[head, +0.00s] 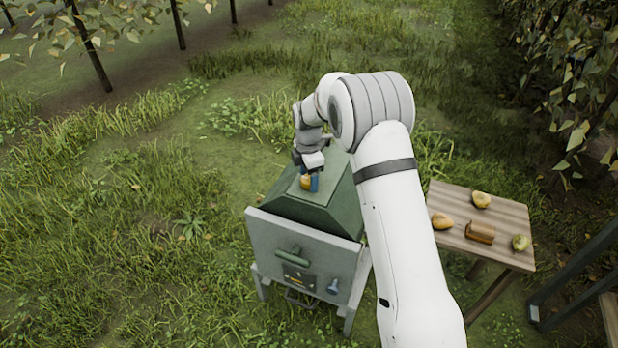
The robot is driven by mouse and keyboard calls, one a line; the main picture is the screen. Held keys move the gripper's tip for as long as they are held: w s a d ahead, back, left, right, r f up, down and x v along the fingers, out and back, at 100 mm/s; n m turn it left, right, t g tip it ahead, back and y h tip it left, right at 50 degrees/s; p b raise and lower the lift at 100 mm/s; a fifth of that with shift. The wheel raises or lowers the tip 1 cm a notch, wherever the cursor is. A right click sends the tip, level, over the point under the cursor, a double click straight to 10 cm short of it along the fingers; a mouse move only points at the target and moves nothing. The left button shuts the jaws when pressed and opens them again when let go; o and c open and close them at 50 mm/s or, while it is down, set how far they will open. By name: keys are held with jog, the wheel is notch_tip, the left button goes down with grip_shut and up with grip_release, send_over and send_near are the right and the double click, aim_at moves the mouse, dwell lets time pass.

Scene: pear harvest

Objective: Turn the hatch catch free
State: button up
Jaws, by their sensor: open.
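A grey box-like machine (256,237) on legs stands in the grass, with a sloped dark green hood (335,218) on top. A small yellow-orange piece (305,183) shows on the hood's flat top; I cannot tell whether it is the hatch catch or a fruit. My gripper (309,183) points down over it, open, with a blue finger on its right side. The other finger is mostly hidden, and contact cannot be told. The front panel carries a green bar handle (292,256), a dark plate (299,277) and a small blue-grey knob (334,287).
A wooden table (510,217) stands at the right, with pears (481,200), (442,221), (521,243) and a brown block-like object (480,232). A dark frame (570,275) is at the far right. Open grass lies left. My arm hides the machine's right side.

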aim_at(309, 179)
notch_tip(309, 179, up, 7)
dwell(0.3)
jog(key=shift+s+d+r, duration=0.1)
jog(key=shift+r, duration=0.05)
jog(key=s+d+r+m+t+p, duration=0.1)
jog(key=s+d+r+m, duration=1.1)
jog(key=s, duration=0.3)
jog(key=s+d+m, duration=0.3)
jog(key=s+m, duration=0.2)
jog(key=s, duration=0.5)
jog(key=s+d+r+m+t, duration=0.1)
jog(key=s+d+m, duration=0.3)
jog(key=s, duration=0.6)
jog(key=shift+r+m+t+p, duration=0.3)
jog(key=shift+m+p, duration=0.15)
jog(key=shift+m, duration=0.65)
